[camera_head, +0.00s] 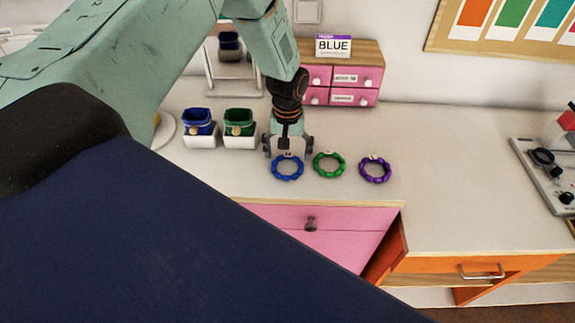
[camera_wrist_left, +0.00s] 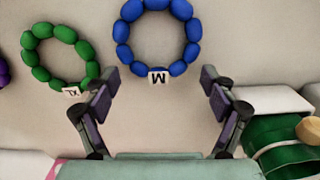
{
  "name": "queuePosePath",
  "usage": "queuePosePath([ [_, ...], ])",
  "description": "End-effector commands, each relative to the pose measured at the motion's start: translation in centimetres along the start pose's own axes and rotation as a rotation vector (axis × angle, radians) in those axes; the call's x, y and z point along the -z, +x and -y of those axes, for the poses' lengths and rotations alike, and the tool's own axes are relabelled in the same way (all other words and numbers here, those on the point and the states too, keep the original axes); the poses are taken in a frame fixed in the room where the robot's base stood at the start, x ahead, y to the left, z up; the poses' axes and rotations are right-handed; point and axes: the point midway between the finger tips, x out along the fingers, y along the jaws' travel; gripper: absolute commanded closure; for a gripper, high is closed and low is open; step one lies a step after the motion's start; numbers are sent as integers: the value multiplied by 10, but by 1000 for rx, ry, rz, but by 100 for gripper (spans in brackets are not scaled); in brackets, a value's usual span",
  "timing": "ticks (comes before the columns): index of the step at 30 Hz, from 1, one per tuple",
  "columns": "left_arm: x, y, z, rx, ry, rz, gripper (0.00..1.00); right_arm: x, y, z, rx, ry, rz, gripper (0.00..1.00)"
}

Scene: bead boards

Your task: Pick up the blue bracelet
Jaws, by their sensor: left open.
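The blue bracelet (camera_head: 287,175), a ring of blue beads, lies flat on the white counter. In the left wrist view the blue bracelet (camera_wrist_left: 122,32) is at the top and carries a white tag with a letter M. My left gripper (camera_head: 288,151) points down over the counter just behind the bracelet. I do not see my right gripper.
A green bracelet (camera_head: 317,168) and a purple bracelet (camera_head: 375,178) lie to the right. Blue (camera_head: 199,129) and green (camera_head: 239,129) pouches in white holders stand to the left. A pink drawer box (camera_head: 343,82) with a BLUE sign (camera_head: 333,47) stands behind.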

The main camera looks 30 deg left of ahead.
Motion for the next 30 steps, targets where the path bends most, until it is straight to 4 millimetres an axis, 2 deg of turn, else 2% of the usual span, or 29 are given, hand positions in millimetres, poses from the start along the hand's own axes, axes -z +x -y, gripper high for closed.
queuePosePath([
  [4, 1, 0, -2, 0, 1, -1, 16, 0, 0, 0, 0, 0, 1, 100],
  [23, 0, 0, -1, 0, 1, 0, 70, 0, 0, 0, 0, 0, 0, 100],
  [30, 1, -3, -2, -1, 1, -1, 70, 0, 0, 0, 0, 0, 0, 100],
])
